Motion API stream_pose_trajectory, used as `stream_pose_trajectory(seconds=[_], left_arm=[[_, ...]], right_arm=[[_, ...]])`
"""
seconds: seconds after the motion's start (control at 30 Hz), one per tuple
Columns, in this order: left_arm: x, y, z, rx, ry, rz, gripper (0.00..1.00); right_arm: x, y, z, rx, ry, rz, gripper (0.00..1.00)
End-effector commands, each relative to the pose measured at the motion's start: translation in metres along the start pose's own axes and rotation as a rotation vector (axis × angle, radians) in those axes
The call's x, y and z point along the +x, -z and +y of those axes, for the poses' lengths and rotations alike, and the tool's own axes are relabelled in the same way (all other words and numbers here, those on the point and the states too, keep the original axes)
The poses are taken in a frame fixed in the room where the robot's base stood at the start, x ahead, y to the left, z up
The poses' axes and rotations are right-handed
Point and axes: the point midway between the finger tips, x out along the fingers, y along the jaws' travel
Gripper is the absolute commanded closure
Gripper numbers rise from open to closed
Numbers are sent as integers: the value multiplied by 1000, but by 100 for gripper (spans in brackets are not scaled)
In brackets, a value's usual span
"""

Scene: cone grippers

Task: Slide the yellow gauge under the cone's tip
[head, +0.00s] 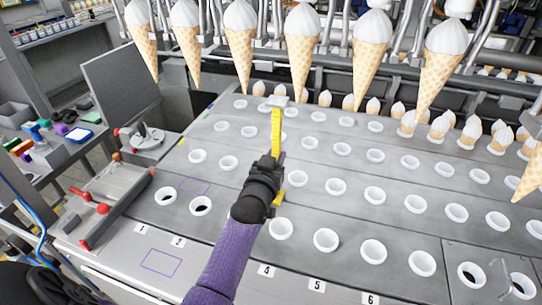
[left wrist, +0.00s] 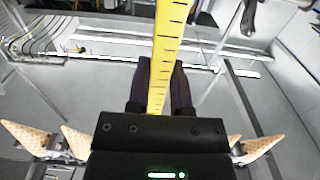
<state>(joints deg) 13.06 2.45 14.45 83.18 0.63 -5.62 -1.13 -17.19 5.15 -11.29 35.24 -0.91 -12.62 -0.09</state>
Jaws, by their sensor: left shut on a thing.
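My left gripper (head: 275,160) is shut on the yellow gauge (head: 277,130), a flat strip with dark tick marks. The gauge points away from me over the grey plate of white cups. In the left wrist view the gauge (left wrist: 166,35) runs up from between the dark fingers (left wrist: 159,68) and out of the top edge. Ice cream cones hang tip down in a row at the back. The gauge's far end shows between the tips of two of them, the left cone (head: 240,45) and the right cone (head: 302,45). Depth between gauge and tips is hard to tell. My right gripper is not visible.
The grey plate (head: 225,140) carries rows of white cups (head: 326,240). A red-handled tool (head: 103,207) lies at the left, beside a side table (head: 50,160) with coloured blocks. More hanging cones (head: 443,65) stand to the right. Metal bars run behind.

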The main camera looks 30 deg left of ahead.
Motion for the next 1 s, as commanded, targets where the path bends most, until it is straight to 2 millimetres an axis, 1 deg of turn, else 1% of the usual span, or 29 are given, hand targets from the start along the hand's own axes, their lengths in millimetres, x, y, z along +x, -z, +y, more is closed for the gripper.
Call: stream_pose_trajectory(seconds=[1.0], left_arm=[[0, 0, 41, 0, 0, 2, 100]], right_arm=[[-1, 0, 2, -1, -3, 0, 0]])
